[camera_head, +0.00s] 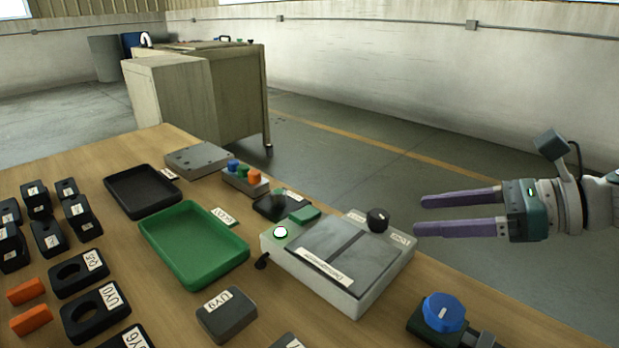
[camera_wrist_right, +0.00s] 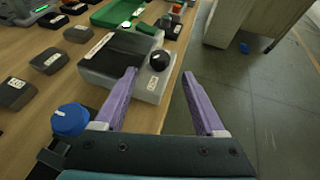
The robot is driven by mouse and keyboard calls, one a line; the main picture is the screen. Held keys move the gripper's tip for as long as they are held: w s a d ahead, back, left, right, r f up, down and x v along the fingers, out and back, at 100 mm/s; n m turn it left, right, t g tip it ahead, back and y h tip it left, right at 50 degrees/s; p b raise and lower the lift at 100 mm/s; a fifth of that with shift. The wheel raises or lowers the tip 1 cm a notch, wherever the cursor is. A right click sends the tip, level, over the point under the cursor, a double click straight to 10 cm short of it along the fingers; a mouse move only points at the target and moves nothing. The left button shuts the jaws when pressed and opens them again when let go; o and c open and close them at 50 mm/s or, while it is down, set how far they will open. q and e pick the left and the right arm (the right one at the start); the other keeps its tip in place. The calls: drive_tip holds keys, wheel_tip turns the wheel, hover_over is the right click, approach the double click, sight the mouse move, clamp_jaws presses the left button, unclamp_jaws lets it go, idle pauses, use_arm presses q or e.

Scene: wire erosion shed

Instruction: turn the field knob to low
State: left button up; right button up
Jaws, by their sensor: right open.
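A black round knob (camera_head: 378,219) stands on the far right corner of a grey box (camera_head: 345,262) with a dark top plate, which I take for the demagnetiser. I take this knob for the field knob; its setting is too small to read. The knob also shows in the right wrist view (camera_wrist_right: 160,60), ahead of my fingertips. My right gripper (camera_head: 418,215) has two purple fingers. It is open and empty, just right of the knob and apart from it, pointing left. My left gripper is not in view.
A blue knob (camera_head: 443,312) on a dark fixture sits at the table's front right. A green tray (camera_head: 243,262), a black tray (camera_head: 112,185), and several black blocks occupy the left. A cabinet (camera_head: 240,95) stands behind. Open floor lies right of the table.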

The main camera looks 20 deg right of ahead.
drive_tip(key=v, duration=0.4)
drive_tip(key=shift+a+p, duration=0.1)
drive_tip(key=shift+p, duration=0.25)
